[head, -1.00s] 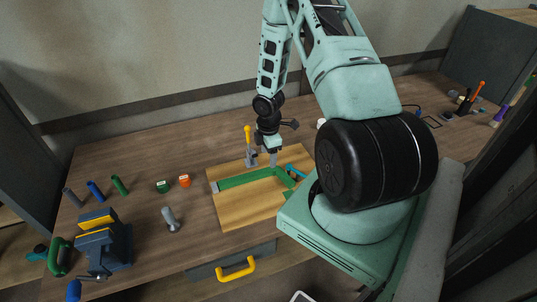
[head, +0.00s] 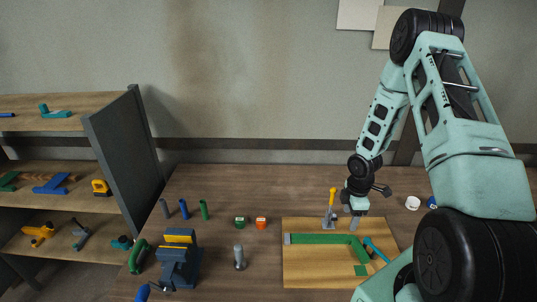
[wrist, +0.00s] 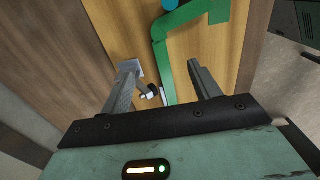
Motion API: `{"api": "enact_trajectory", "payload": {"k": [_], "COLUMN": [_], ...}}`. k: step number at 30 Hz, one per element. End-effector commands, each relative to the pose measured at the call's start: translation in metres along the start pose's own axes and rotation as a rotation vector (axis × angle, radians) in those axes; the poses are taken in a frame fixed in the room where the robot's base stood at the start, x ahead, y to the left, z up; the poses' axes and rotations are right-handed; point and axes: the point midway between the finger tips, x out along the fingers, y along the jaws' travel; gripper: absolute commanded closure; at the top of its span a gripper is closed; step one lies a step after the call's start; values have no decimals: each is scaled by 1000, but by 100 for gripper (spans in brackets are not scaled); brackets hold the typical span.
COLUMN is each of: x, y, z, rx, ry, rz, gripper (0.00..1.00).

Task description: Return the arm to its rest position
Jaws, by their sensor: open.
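My gripper (head: 355,218) hangs above the far edge of the wooden board (head: 305,272) on the workbench, pointing down. In the wrist view my gripper (wrist: 165,85) has its two fingers spread wide, with nothing held between them. A green frame piece (head: 320,239) lies on the board just below and in front of the gripper; it also shows past the fingers in the wrist view (wrist: 160,55). A clamp with a yellow handle (head: 332,200) stands at the board's far edge, left of the gripper. My arm rises at the right of the head view.
A blue vise (head: 178,262) stands at the bench's left front. A grey bolt-like part (head: 239,257), green (head: 240,222) and orange (head: 261,223) blocks and several coloured cylinders (head: 183,208) lie left of the board. A teal tool (head: 376,250) lies on the board. Shelves (head: 60,180) stand far left.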

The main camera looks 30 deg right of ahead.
Motion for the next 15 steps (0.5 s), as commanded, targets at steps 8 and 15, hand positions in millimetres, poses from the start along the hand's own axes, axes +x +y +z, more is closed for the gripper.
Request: {"api": "enact_trajectory", "payload": {"k": [8,15], "x": [-8,-60], "y": [2,-30], "z": [-23,-143], "rx": [10,104], "ry": [-3,-7], "rz": [10,40], "gripper": [38,38]}}
